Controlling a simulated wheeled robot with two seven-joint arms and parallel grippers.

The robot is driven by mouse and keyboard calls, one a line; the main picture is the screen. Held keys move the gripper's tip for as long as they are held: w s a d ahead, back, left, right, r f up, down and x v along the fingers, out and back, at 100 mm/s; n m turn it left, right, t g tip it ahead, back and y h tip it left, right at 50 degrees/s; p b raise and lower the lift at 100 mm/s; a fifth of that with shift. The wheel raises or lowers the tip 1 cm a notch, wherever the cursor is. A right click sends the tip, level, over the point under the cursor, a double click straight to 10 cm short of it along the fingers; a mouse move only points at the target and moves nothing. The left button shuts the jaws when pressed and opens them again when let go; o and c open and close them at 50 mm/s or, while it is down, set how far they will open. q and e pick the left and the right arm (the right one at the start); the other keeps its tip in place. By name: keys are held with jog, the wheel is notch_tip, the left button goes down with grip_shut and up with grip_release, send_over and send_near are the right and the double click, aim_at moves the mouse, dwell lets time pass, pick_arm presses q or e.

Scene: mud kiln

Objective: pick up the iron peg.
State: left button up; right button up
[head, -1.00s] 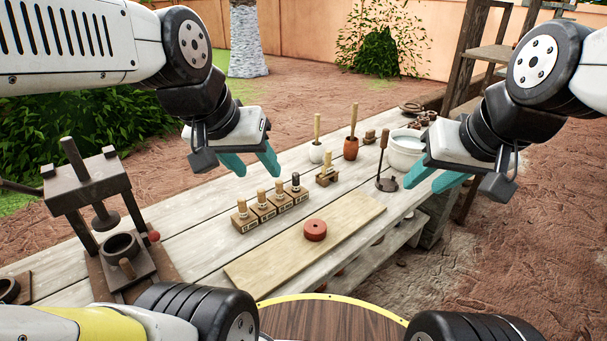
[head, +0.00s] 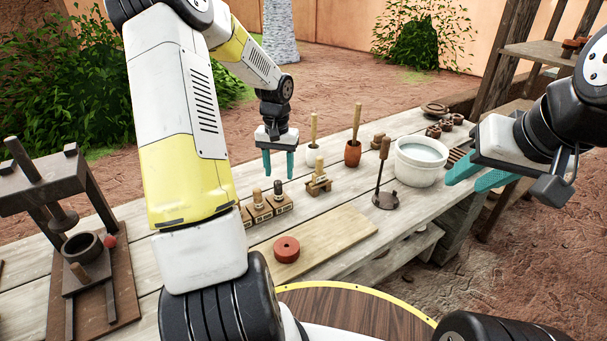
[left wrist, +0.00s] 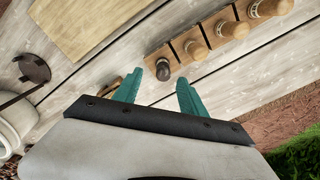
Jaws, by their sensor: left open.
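The iron peg (head: 278,187) is the dark-topped peg at the right end of a row of wooden blocks (head: 262,212) on the bench. The other pegs in the row have light wooden tops. My left gripper (head: 279,177) is open, pointing down just above the iron peg. In the left wrist view the iron peg (left wrist: 163,70) shows between the spread teal fingers (left wrist: 160,76), closer to the left one, with no visible grip on it. My right gripper (head: 464,183) is open and empty, above the right side of the bench. My left arm hides part of the block row.
A small wooden stand (head: 318,186) is close right of the peg row. Behind are a white mortar (head: 314,157) and a red pot (head: 352,153). A board with a red ring (head: 287,249) lies in front.

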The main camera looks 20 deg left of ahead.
aim_at(278, 190)
pick_arm(q)
jog(key=shift+w+f, duration=0.15)
jog(key=shift+f, duration=0.35)
jog(key=f, duration=0.7)
jog(key=shift+a+f, duration=0.2)
jog(key=shift+a, duration=0.2)
grip_shut()
